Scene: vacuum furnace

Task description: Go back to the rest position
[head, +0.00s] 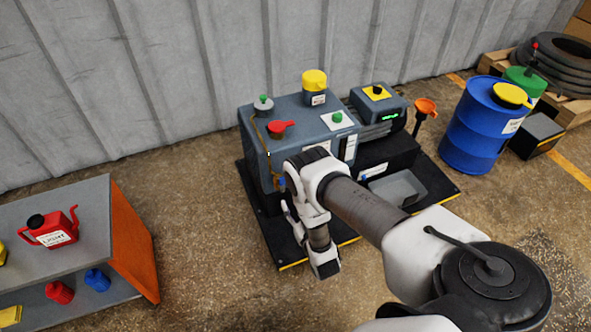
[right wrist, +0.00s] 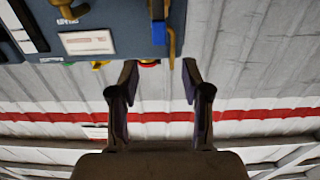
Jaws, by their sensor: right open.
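My right arm reaches in from the lower right and bends down in front of the grey-blue pump unit (head: 252,150). My right gripper (right wrist: 160,76) is open in the right wrist view, with its two fingers apart and nothing between them. In the head view it is small and partly hidden by the wrist, near the front left of the unit. In the right wrist view, the unit (right wrist: 118,18) fills the upper left, beyond the fingertips, and I see no contact. My left gripper is not in view.
A blue drum (head: 475,130) stands to the right, near a pallet with black hoses (head: 560,65). A grey-topped bench (head: 95,205) with an orange side holds a red oil can (head: 52,230) at left. A grey tray (head: 398,188) lies by the unit. Floor between bench and unit is clear.

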